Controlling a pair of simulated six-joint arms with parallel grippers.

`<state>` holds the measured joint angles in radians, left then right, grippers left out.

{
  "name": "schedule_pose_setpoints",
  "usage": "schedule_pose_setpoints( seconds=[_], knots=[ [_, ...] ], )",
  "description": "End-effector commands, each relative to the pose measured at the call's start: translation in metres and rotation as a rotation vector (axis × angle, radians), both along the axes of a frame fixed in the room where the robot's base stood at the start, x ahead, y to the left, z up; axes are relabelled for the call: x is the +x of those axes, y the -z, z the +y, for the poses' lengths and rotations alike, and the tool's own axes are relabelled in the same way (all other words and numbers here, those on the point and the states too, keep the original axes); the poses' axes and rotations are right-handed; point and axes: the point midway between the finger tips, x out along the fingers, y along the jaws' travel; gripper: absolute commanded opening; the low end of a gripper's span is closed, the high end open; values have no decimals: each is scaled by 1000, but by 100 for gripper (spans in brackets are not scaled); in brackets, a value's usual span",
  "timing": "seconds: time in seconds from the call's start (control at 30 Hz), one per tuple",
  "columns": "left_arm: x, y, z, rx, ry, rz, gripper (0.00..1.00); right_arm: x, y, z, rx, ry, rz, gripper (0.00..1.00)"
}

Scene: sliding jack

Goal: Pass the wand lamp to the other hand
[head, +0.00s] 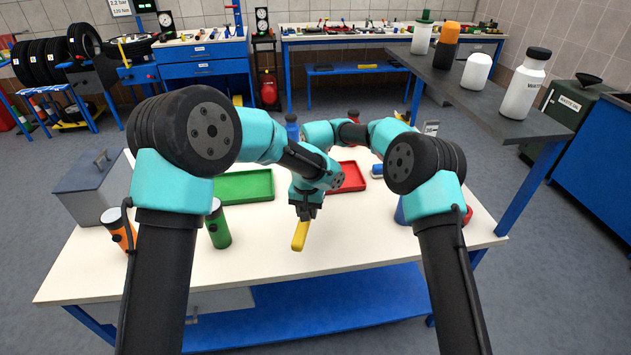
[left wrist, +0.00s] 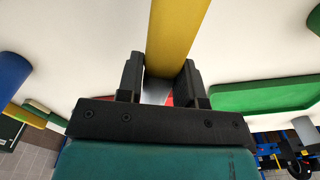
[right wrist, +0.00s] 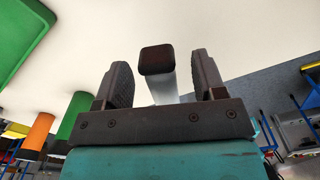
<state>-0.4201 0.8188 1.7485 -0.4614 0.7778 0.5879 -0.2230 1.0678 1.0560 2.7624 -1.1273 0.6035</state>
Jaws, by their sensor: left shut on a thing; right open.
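The wand lamp (head: 300,236) has a yellow body that hangs, slightly tilted, from my left gripper (head: 306,211) above the front middle of the table. In the left wrist view my left gripper (left wrist: 160,70) is shut around the wand lamp (left wrist: 178,35), with the yellow part running up out of the fingers. In the right wrist view my right gripper (right wrist: 162,68) is open, and the wand lamp's dark end and pale shaft (right wrist: 157,60) show between its fingers, with gaps on both sides. The head view hides my right gripper behind my left arm.
A green tray (head: 244,186) and a red tray (head: 349,178) lie on the white table (head: 345,240). Orange (head: 117,229) and green (head: 217,226) cylinders and a grey box (head: 95,185) stand at the left. The table's front middle is clear.

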Motion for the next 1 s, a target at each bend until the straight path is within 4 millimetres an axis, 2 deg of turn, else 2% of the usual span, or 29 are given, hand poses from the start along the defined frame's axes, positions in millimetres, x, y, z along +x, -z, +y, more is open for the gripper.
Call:
schedule_pose_setpoints(
  seconds=[0.13, 0.77, 0.8, 1.0],
  knots=[
    [0, 0, 0, 0, 0, -1, 3, 0, 0, 0, 0, 0, 0, 63],
    [0, 0, 0, 0, 0, -1, 3, 0, -1, 0, 0, 0, 0, 3],
    [0, 0, 0, 0, 0, -1, 38, 0, -1, 0, 0, 0, 0, 3],
    [0, 0, 0, 0, 0, 0, 57, 0, -1, 0, 0, 0, 0, 3]
  ],
)
